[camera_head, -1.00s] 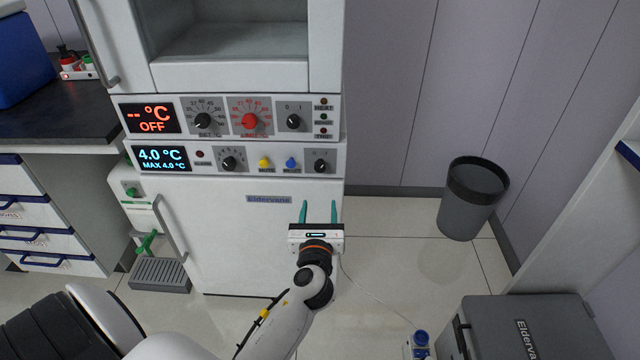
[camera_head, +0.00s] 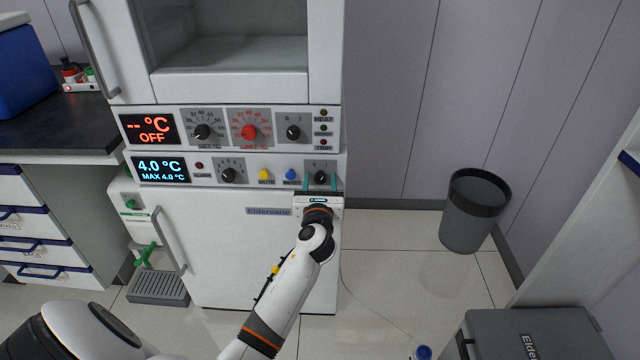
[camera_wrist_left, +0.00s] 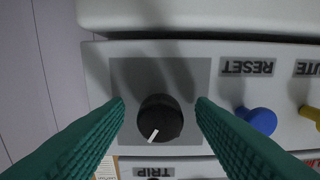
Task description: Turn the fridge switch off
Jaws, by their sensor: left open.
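The fridge switch (camera_head: 320,177) is a black rotary knob with a white pointer line, on a grey plate at the right end of the fridge panel. The panel's display (camera_head: 161,168) reads 4.0 °C, MAX 4.0 °C. My left gripper (camera_head: 320,183) is open, its teal fingers reaching up on either side of the knob. In the left wrist view the knob (camera_wrist_left: 160,119) lies between the two spread fingers (camera_wrist_left: 160,112), with a gap on each side. The pointer slants toward the lower left there. My right gripper is not in view.
A blue reset button (camera_head: 290,174) and a yellow mute button (camera_head: 264,174) sit left of the switch. Above is another panel with an upper black knob (camera_head: 293,132) and a display (camera_head: 150,129) reading OFF.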

